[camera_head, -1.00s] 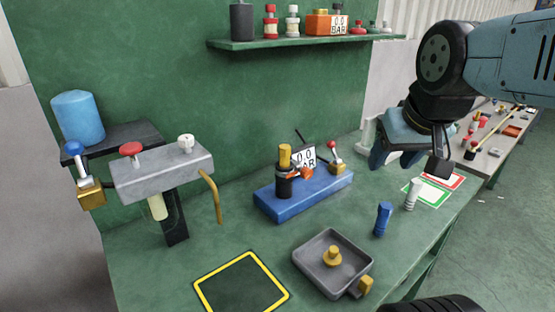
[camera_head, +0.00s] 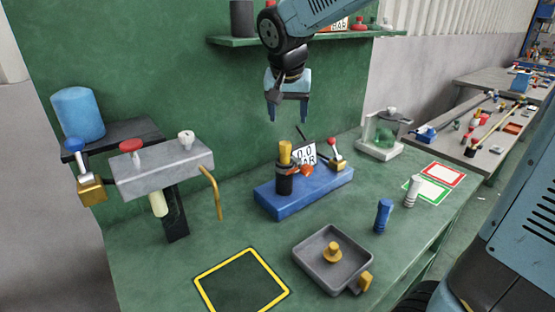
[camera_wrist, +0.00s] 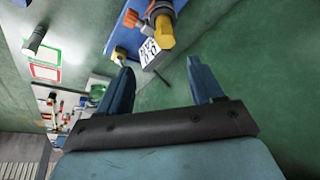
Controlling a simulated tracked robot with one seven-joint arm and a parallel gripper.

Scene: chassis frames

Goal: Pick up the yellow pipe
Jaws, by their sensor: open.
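A yellow pipe (camera_head: 285,153) stands upright in a black holder (camera_head: 285,183) on a blue base (camera_head: 300,193); its end also shows near the top of the wrist view (camera_wrist: 165,32). My gripper (camera_head: 288,118) is open and empty, its fingers pointing down, above the yellow pipe in the head picture and apart from it. In the wrist view my gripper's two fingers (camera_wrist: 160,66) are spread, with nothing between them but the background. A bent yellow tube (camera_head: 213,192) hangs from a grey block at the left.
An orange part, a 00 BAR plate (camera_head: 305,153) and a red-knobbed lever (camera_head: 335,153) sit close to the pipe. A grey tray (camera_head: 310,265), a blue cylinder (camera_head: 383,215) and a grey cylinder (camera_head: 412,190) stand in front and right. A shelf (camera_head: 235,43) is above.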

